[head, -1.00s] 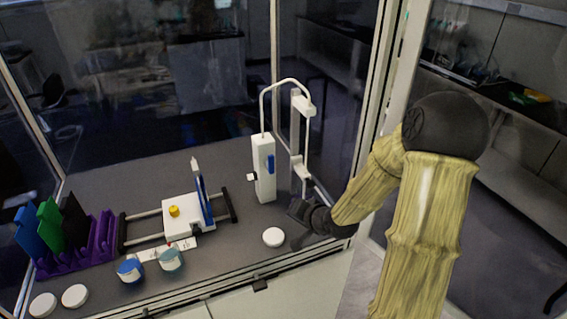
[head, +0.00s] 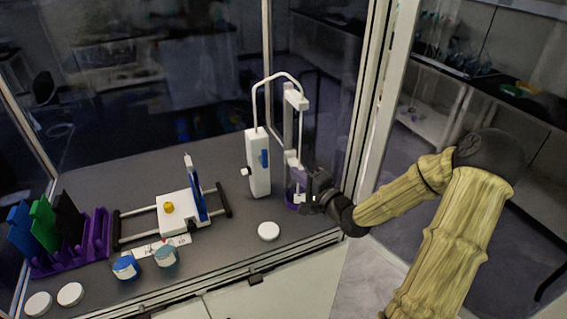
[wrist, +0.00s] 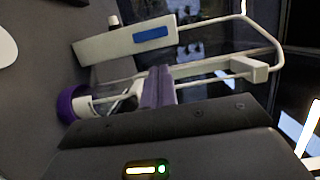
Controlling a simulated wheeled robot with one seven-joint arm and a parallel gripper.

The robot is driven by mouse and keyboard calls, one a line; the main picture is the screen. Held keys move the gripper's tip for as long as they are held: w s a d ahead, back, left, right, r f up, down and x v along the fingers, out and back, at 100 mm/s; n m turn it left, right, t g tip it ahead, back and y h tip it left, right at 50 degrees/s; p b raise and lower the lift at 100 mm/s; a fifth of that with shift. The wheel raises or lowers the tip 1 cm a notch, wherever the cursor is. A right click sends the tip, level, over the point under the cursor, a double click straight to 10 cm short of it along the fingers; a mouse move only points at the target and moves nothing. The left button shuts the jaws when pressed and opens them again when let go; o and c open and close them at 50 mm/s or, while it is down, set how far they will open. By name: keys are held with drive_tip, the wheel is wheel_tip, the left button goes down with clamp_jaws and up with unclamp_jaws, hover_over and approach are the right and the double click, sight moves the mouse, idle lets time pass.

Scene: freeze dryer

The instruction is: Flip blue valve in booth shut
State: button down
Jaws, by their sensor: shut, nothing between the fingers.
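A white upright box (head: 258,176) stands in the booth with a blue rectangular part (head: 264,159) on its side, which looks like the blue valve. In the wrist view the white box lies sideways across the top, its blue part (wrist: 153,33) flat along its face. My gripper (head: 298,170) is at the right of the box, beside the thin stand. In the wrist view its fingers (wrist: 158,78) are together and empty, close to the box and in front of the stand's rod. I cannot tell whether the fingers touch the stand.
A white stand (head: 291,128) with a thin looped tube rises right of the box. A purple ring (wrist: 70,103) is at its foot. A white disc (head: 268,231) lies in front. Left are a syringe-pump-like device (head: 176,212), two jars and a purple rack (head: 98,238). Glass walls enclose the booth.

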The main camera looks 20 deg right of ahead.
sight(263, 156)
drive_tip(key=p+x, duration=0.3)
drive_tip(key=x, duration=0.6)
drive_tip(key=shift+w+p, duration=0.4)
